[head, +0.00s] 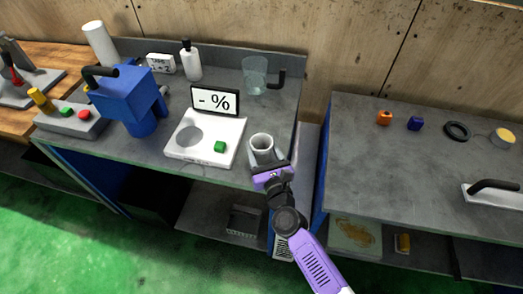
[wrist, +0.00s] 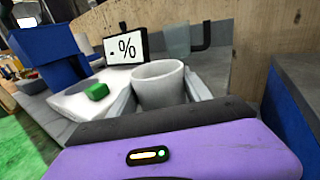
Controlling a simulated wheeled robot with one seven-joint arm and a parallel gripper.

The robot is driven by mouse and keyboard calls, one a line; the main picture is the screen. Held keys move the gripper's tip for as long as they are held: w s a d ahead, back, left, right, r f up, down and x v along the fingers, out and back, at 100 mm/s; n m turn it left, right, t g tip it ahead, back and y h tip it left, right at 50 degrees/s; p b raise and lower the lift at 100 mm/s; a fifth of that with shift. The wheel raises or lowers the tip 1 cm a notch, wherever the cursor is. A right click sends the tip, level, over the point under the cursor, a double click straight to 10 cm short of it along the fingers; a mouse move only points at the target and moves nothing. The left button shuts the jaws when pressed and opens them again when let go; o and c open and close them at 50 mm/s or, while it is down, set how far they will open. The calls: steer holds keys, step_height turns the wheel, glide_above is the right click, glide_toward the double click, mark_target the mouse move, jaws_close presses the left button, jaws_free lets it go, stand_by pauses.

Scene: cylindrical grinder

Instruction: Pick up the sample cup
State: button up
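The sample cup (head: 262,142), a whitish round open-topped cup, is upright at the front right of the grey bench, right of the white scale. In the wrist view the cup (wrist: 159,86) is between the two pale fingers of my gripper (wrist: 162,92). The fingers are spread wide, one on each side of the cup. I cannot tell whether they touch it. My purple gripper (head: 267,165) reaches in from the front and hides the cup's base.
The white scale (head: 180,152) carries a green cube (head: 220,147) and a "- %" display (head: 215,101). A blue grinder (head: 128,100), a white bottle (head: 191,62) and a clear jug (head: 254,76) stand behind or left. A second bench (head: 400,165) is across a gap to the right.

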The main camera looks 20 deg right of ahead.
steer(key=c, duration=0.8)
steer(key=shift+c, duration=0.2)
steer(key=shift+r, duration=0.15)
